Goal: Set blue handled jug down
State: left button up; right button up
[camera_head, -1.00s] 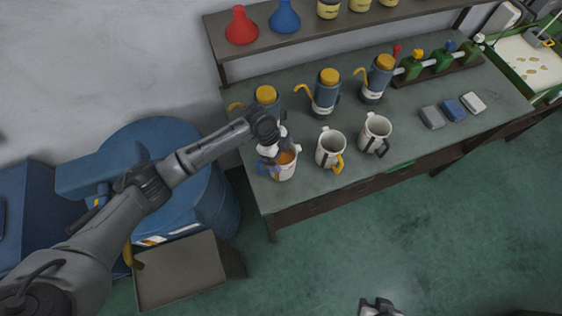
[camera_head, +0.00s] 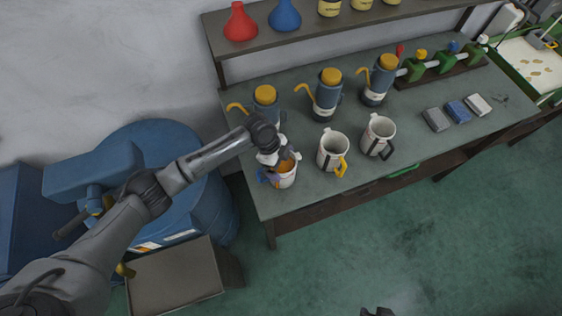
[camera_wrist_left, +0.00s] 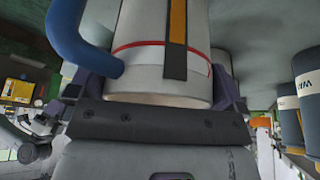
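The blue handled jug (camera_head: 288,181) is white with orange contents, near the left front corner of the workbench (camera_head: 305,196). Its blue handle shows large in the left wrist view (camera_wrist_left: 75,38), with the jug body (camera_wrist_left: 145,67) upright between my fingers. My left gripper (camera_head: 277,164) is shut on the jug's body from the left, with a finger on each side. I cannot tell whether the jug's base touches the bench. A small part of my right gripper (camera_head: 377,312) shows at the bottom edge; its fingers are not clear.
A yellow-handled jug (camera_head: 332,150) and a dark-handled jug (camera_head: 378,136) stand to the right. Several blue-grey canisters with yellow lids (camera_head: 326,97) stand behind. Small blocks (camera_head: 458,111) lie at the right. Bare bench lies in front of the jugs.

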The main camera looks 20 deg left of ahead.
pick_arm(q)
jog(key=shift+r, duration=0.1)
jog(key=p+v, duration=1)
jog(key=v, duration=0.2)
jog(key=shift+d+r, duration=0.1)
jog(key=shift+r, duration=0.05)
jog(key=s+d+f+n+t, duration=0.1)
jog(key=s+d+f+n, duration=0.2)
jog(key=s, duration=0.5)
jog(key=s+d+f+n+t, duration=0.1)
jog(key=s+d+n, duration=0.1)
jog(key=s+d, duration=0.35)
jog(key=s+a+r+n+y, duration=0.1)
jog(key=s+a+n, duration=0.2)
jog(key=s, duration=0.3)
jog(key=s+a+r+n+t+y, duration=0.1)
jog(key=s+a+n+y, duration=0.1)
jog(key=s+a+n, duration=0.1)
jog(key=s+a+r+n+y, duration=0.1)
jog(key=s+a+n, duration=0.3)
jog(key=s, duration=0.4)
jog(key=shift+s+r+n+t, duration=0.3)
jog(key=shift+r+n+t, duration=0.1)
jog(key=shift+r+n, duration=0.25)
